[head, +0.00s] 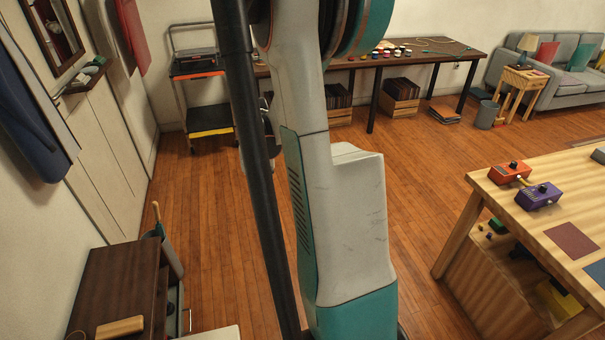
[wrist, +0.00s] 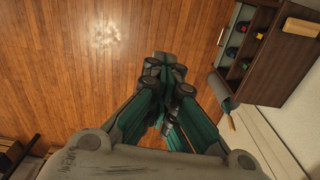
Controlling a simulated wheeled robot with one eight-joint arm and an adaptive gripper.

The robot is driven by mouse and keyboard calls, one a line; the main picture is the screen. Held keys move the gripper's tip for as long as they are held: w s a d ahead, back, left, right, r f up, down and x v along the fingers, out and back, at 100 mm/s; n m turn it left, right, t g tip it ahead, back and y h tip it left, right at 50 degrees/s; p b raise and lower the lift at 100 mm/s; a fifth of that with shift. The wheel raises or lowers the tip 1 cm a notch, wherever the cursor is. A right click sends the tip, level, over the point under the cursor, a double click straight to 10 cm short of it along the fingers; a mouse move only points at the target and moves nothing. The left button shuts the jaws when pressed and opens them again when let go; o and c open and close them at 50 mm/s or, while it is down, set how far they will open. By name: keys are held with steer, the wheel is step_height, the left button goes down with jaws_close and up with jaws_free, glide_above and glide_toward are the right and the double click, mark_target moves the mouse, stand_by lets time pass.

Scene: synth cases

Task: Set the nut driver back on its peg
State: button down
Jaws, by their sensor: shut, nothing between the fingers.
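I cannot make out the nut driver or its peg in either view. My gripper (wrist: 166,72) shows in the middle of the wrist view. Its dark and teal fingers are closed together with nothing between them, above bare wooden floor. In the head view my own arm fills the middle and hides what lies behind it; the gripper cannot be made out there.
A dark brown cabinet (head: 113,285) stands at lower left; the wrist view shows its open side with several coloured round-ended items. A wooden table (head: 560,205) with an orange box (head: 510,172) and a purple box (head: 539,196) stands right. A cart (head: 207,108) stands behind. Floor between is clear.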

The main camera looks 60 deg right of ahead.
steer(key=shift+s+d, duration=0.1)
steer(key=shift+d, duration=0.15)
steer(key=shift+s+d, duration=0.15)
steer(key=shift+d, duration=0.15)
steer(key=shift+s+d, duration=0.15)
steer(key=shift+d, duration=0.15)
steer(key=shift+s+d, duration=0.15)
steer(key=shift+d, duration=0.2)
steer(key=shift+s+d+m, duration=0.25)
steer(key=shift+d+m, duration=0.05)
steer(key=shift+d, duration=0.3)
steer(key=shift+s+d, duration=0.15)
steer(key=shift+d, duration=0.15)
steer(key=shift+s+d, duration=0.3)
steer(key=shift+d, duration=0.3)
steer(key=shift+s+d, duration=0.1)
steer(key=shift+d, duration=0.2)
steer(key=shift+s+d, duration=0.15)
steer(key=shift+d, duration=0.15)
